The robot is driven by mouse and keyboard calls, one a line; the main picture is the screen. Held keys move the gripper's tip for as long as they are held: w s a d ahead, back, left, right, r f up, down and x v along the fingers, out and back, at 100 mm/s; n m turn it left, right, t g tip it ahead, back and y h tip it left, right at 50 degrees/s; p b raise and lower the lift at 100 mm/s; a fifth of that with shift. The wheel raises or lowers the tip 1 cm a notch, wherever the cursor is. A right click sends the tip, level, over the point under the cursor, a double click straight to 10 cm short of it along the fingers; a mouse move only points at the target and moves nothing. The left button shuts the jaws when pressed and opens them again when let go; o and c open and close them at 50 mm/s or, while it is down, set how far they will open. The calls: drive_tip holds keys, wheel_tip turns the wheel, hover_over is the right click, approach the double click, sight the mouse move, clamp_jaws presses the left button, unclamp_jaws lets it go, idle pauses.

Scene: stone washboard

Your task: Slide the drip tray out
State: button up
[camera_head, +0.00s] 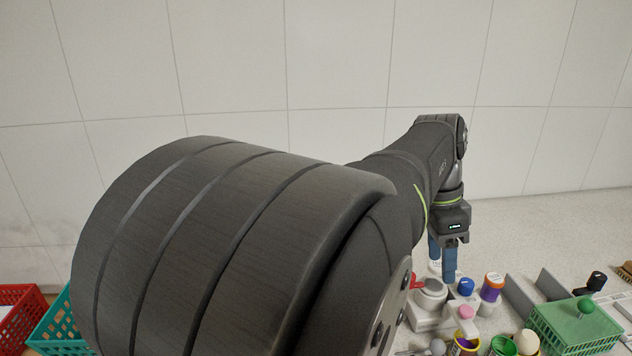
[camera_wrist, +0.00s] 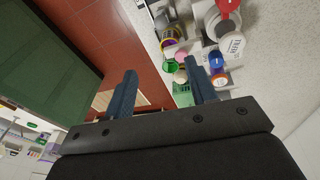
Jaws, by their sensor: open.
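My gripper (camera_head: 442,268) hangs at the end of the arm with its two blue fingers pointing down, apart and with nothing between them. It also shows open in the wrist view (camera_wrist: 161,70). A light grey unit with a round top (camera_head: 430,293) stands just below and left of the fingers. I cannot tell for certain which part is the drip tray; the unit's base is partly hidden by my arm and neighbouring things. In the wrist view, pale grey parts and a white lettered lid (camera_wrist: 232,44) lie beyond the right finger.
A blue-capped container (camera_head: 466,287) and a purple-and-orange bottle (camera_head: 491,287) stand close to the fingers. A green basket (camera_head: 575,327) and upright grey plates (camera_head: 520,292) are at the right. Red (camera_head: 22,318) and teal (camera_head: 62,335) baskets are left. The counter behind the gripper is clear.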

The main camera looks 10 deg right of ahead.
sight(438, 340)
drive_tip(key=d+f, duration=0.1)
drive_tip(key=f, duration=0.5)
drive_tip(key=s+d+f+y, duration=0.1)
drive_tip(key=f, duration=0.6)
drive_tip(key=s+d+f+y, duration=0.1)
drive_tip(key=f, duration=0.6)
drive_tip(key=shift+s+f+m+g, duration=0.2)
drive_tip(key=shift+s+m+g, duration=0.1)
drive_tip(key=shift+m, duration=0.1)
